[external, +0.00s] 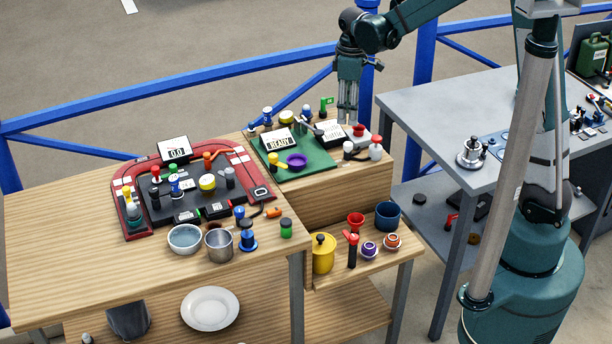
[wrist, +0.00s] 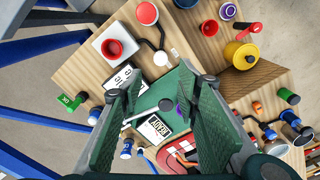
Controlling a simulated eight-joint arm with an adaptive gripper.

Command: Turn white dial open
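No part is plainly marked as the white dial. A small white round knob (external: 348,147) stands by the front right edge of the green board, and it also shows in the wrist view (wrist: 160,58) beside a black cable. A white piece with a red top (external: 375,152) stands just right of it. My gripper (external: 347,118) points down above the back right of the board, near the white sign. In the wrist view my gripper (wrist: 160,85) has its two fingers wide apart with nothing held between them. Whether it touches anything is unclear.
The green board (external: 318,160) carries a READY sign (external: 279,140), a purple dish (external: 296,161) and a grey lever. A white box with a red cup (wrist: 113,47) stands close to my gripper. A red-framed panel (external: 129,208) lies left. Blue rails run behind.

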